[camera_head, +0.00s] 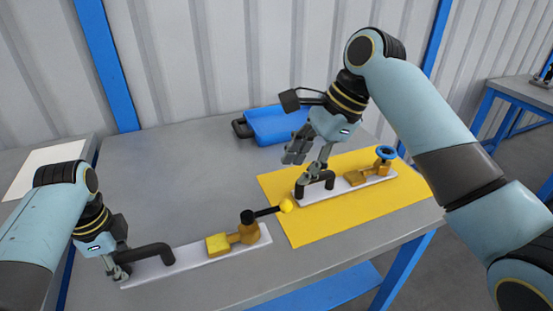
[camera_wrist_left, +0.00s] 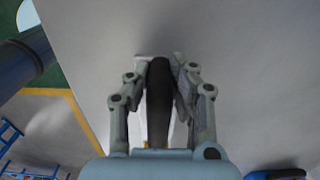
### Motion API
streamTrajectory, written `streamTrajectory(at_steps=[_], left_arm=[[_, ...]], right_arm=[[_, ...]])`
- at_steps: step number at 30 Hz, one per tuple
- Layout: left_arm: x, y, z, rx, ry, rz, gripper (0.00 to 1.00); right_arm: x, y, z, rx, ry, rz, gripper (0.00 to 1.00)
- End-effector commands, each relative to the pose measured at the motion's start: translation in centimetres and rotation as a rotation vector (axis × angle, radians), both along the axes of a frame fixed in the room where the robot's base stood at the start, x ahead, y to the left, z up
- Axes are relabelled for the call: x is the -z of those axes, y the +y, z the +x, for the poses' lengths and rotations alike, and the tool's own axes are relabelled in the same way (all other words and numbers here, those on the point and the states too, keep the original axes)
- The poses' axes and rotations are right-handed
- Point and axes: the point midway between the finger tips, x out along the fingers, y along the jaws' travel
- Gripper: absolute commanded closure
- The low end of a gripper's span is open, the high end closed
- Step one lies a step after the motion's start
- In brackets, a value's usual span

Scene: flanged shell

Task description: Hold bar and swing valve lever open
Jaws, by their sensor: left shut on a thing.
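A white plate (camera_head: 190,263) on the near side of the table carries a black bar handle (camera_head: 150,251) and a brass valve (camera_head: 230,240). The valve's black lever (camera_head: 266,211) points right and ends in a yellow knob (camera_head: 286,205). My left gripper (camera_head: 119,273) is shut on the bar's left end; in the left wrist view the dark bar (camera_wrist_left: 158,100) lies between the fingers. My right gripper (camera_head: 307,163) has its fingers spread, above and behind the knob, near a second black bar (camera_head: 316,185). Whether it touches that second bar is unclear.
A second white plate (camera_head: 345,189) with a brass valve and blue round handle (camera_head: 387,152) lies on a yellow mat (camera_head: 330,222). A blue case (camera_head: 275,124) lies at the back. The table's left middle (camera_head: 165,190) is clear.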

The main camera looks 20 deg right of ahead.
Motion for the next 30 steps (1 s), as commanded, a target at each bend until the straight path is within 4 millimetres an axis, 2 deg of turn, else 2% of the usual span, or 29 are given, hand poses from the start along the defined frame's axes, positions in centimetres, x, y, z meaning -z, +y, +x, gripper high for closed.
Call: streamTrajectory(at_steps=[1, 2, 7, 15, 19, 23, 30], left_arm=[[0.1, 0.1, 0.0, 0.0, 0.001, 0.003, 1.0], [0.0, 0.1, 0.0, 0.0, 0.0, 0.003, 0.76], [0.0, 0.1, 0.0, 0.0, 0.0, 0.002, 0.54], [-0.1, 0.0, 0.0, 0.0, 0.0, 0.001, 0.53], [-1.0, 0.0, 0.1, 0.0, -0.003, 0.0, 0.53], [-3.5, 0.0, 0.1, -0.002, -0.005, -0.001, 0.53], [-8.8, 0.0, 0.1, -0.001, -0.003, 0.0, 0.53]], right_arm=[[0.0, 0.0, 0.0, 0.0, 0.0, 0.0, 0.64], [0.0, 0.0, 0.0, 0.0, 0.0, 0.0, 0.64], [0.0, 0.0, 0.0, 0.0, 0.0, 0.0, 0.64], [0.0, 0.0, 0.0, 0.0, 0.0, 0.0, 0.64], [0.0, 0.0, 0.0, 0.0, 0.0, 0.0, 0.64], [0.0, 0.0, 0.0, 0.0, 0.0, 0.0, 0.64], [0.0, 0.0, 0.0, 0.0, 0.0, 0.0, 0.64]])
